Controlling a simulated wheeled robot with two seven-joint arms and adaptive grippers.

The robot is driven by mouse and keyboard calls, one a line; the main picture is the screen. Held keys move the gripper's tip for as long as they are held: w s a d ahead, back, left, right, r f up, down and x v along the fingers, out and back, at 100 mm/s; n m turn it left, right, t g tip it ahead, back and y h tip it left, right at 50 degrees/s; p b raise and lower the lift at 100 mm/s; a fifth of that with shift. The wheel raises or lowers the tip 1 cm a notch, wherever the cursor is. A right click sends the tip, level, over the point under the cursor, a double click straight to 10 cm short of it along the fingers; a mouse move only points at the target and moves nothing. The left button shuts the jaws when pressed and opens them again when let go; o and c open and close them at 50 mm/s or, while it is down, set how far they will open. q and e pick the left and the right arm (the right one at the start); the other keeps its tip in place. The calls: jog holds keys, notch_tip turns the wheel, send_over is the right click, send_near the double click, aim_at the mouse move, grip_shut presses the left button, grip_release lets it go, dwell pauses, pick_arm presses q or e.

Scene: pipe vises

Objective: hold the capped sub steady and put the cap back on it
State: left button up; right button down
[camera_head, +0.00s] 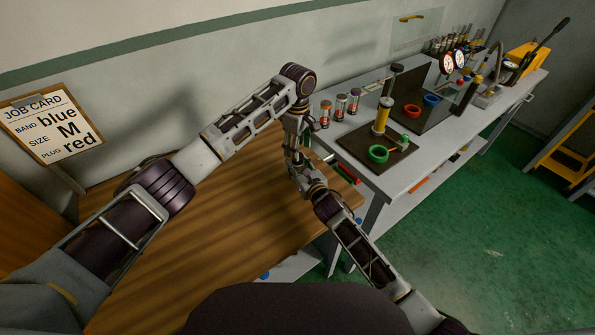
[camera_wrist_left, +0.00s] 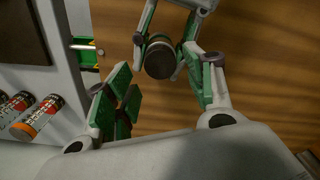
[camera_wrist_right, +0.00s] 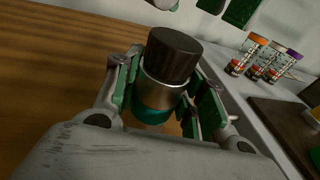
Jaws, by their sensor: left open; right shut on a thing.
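The capped sub, a silver cylinder (camera_wrist_right: 165,88) with a teal band at its lower end, is between the fingers of my right gripper (camera_wrist_right: 163,95). A dark ribbed cap (camera_wrist_right: 175,52) sits on its upper end. In the left wrist view the dark cap end (camera_wrist_left: 160,62) faces the camera, inside my right gripper. My left gripper (camera_wrist_left: 163,88) is open and empty, its green pads spread apart, with the cap beyond them. In the head view my right gripper (camera_head: 298,166) is over the wooden table, just below my left wrist; the sub is hardly visible there.
The wooden table (camera_head: 200,245) is clear around the grippers. To the right, a grey bench (camera_head: 350,160) carries several capped tubes (camera_head: 340,107), a dark board (camera_head: 350,148) with a green ring (camera_head: 378,153), and gauges. A job card (camera_head: 50,125) stands at left.

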pick_arm(q)
jog(key=shift+f, duration=1.85)
jog(key=c, duration=1)
jog(key=o, duration=1.1)
jog(key=shift+r, duration=0.1)
jog(key=shift+r, duration=2.2)
jog(key=shift+c, duration=0.5)
